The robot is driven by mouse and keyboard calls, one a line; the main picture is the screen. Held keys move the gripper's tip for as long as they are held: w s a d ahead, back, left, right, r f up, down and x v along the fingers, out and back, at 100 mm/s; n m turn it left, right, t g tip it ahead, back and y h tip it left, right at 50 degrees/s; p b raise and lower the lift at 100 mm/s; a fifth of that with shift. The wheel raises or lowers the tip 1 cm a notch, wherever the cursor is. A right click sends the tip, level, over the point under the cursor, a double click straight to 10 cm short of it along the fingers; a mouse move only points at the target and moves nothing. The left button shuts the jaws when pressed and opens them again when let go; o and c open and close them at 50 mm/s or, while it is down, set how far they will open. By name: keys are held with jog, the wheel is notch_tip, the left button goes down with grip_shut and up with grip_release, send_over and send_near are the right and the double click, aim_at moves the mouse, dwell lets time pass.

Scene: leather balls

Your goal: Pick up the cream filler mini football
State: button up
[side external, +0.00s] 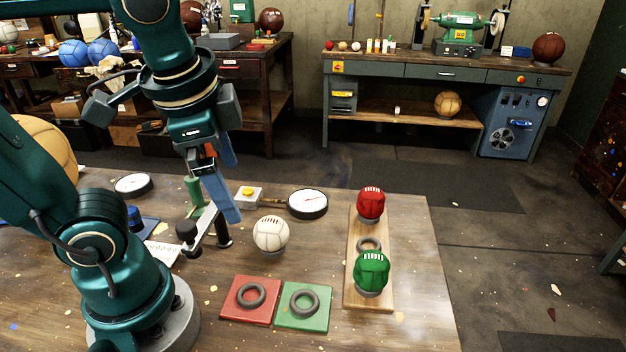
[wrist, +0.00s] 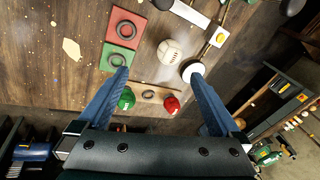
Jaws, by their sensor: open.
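The cream filler mini football (side external: 271,233) rests on the wooden table, right of my gripper and behind the red and green pads. It also shows in the wrist view (wrist: 171,52), beyond the gap between my fingertips. My gripper (side external: 228,196) is open and empty, raised above the table to the left of the ball. Its two blue fingers are spread wide in the wrist view (wrist: 157,74), and neither touches the ball.
A red ball (side external: 371,204) and a green ball (side external: 371,272) sit on a wooden board (side external: 352,291) with an empty ring between. A red pad (side external: 230,308) and green pad (side external: 318,320) hold rings. A round gauge (side external: 307,203) and black post (side external: 223,230) stand near the ball.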

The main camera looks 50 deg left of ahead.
jog(key=w+a+m+g+y, duration=0.35)
jog(key=m+y, duration=0.25)
jog(key=m, duration=0.3)
jog(key=r+m+t+y, duration=0.2)
jog(key=m+y, duration=0.3)
jog(key=m, duration=0.3)
send_over(278, 238)
jog(key=a, duration=0.1)
notch_tip(278, 238, down, 19)
jog(key=shift+w+a+r, duration=0.1)
jog(key=shift+r, duration=0.1)
jog(key=shift+a+f, duration=0.1)
jog(key=shift+f, duration=0.15)
jog(key=shift+x, duration=2.45)
jog(key=shift+r, duration=0.1)
jog(key=shift+c, duration=0.3)
jog(key=c, duration=1.3)
jog(key=shift+o, duration=0.2)
